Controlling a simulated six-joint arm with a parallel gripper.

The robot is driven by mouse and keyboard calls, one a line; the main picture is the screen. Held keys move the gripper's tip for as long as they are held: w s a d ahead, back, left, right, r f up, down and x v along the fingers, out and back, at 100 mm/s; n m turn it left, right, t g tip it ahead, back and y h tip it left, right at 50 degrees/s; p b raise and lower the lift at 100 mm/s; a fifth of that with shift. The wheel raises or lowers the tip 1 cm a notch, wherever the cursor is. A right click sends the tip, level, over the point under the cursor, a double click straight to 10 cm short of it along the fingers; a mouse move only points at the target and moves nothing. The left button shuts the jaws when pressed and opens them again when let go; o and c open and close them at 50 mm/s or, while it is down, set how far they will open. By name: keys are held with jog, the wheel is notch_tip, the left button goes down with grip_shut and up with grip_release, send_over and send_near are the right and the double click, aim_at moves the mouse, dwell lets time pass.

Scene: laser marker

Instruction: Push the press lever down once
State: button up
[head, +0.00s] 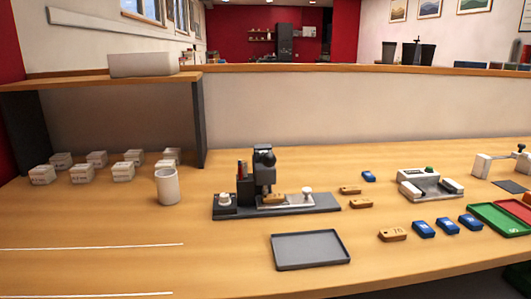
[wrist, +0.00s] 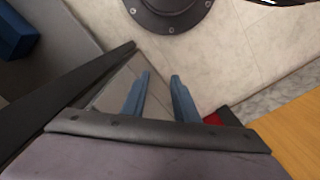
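A white bracket-shaped device with a black knob, which looks like the press with its lever (head: 521,148), stands at the right edge of the table in the head view. Its knob is up at the top, and part of the device is cut off by the frame. My gripper (wrist: 160,82) shows only in the wrist view, as two blue fingers set apart with nothing between them. It is over the floor, away from the lever, and is not in the head view.
A black marking machine (head: 264,170) stands mid-table on a dark base. A grey tray (head: 310,250) lies in front. A white fixture with a green button (head: 428,182), blue and brown tags, and green and red trays (head: 500,218) are at right. A white cup (head: 167,187) stands left.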

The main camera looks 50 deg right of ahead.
grip_shut()
dwell(1.4)
